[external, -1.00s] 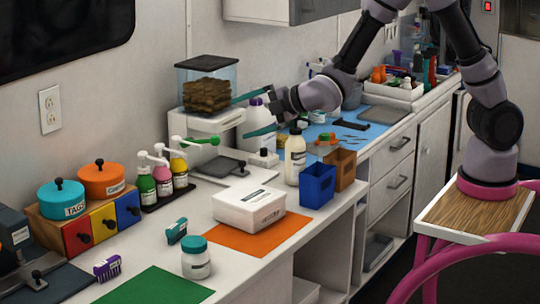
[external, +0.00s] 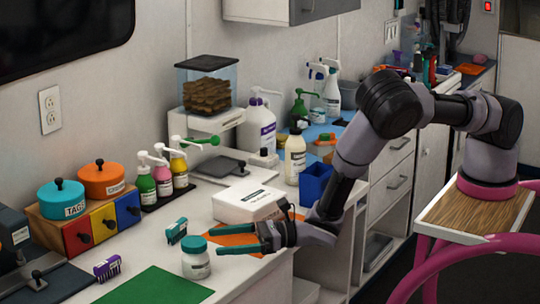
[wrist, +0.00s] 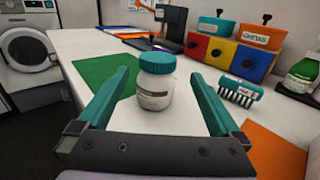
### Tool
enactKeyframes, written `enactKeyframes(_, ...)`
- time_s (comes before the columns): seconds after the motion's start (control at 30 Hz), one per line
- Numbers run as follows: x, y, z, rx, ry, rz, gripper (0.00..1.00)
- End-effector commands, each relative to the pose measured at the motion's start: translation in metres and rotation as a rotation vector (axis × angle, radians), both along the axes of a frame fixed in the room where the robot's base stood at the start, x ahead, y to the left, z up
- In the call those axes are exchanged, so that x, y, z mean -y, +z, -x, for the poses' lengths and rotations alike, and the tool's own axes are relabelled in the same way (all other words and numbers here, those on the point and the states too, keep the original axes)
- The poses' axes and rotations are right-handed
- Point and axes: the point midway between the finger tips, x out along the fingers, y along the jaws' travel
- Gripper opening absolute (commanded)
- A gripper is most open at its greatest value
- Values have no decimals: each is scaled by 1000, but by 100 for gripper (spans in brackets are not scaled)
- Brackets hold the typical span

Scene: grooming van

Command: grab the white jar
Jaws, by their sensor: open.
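The white jar (external: 196,262) has a teal lid and a grey label. It stands upright on the white counter beside the green mat. In the wrist view the jar (wrist: 156,85) stands ahead of my gripper (wrist: 158,95), roughly centred between the two teal fingers. In the external view my gripper (external: 232,239) is low over the counter just right of the jar, its fingers pointing left toward it. It is open and holds nothing.
A teal-and-white brush (external: 177,231) lies close behind the jar. The green mat (external: 150,289) is flat and clear. Coloured drawers (external: 104,222) with canisters stand at the back left.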

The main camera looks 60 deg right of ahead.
Motion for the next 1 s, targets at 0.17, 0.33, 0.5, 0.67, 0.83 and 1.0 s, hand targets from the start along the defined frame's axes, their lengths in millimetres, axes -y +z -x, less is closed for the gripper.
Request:
enactKeyframes(0.17, -16, 0, -15, -2, -1, -3, 100)
enactKeyframes(0.33, -27, 0, -23, -2, -1, -3, 100)
enactKeyframes(0.5, -48, -1, -39, -3, -1, -4, 100)
enactKeyframes(0.67, -59, 0, -49, -4, -2, -3, 100)
enactKeyframes(0.83, -60, 0, -49, -4, -2, -3, 100)
enactKeyframes(1.0, -60, 0, -49, -4, -2, -3, 62)
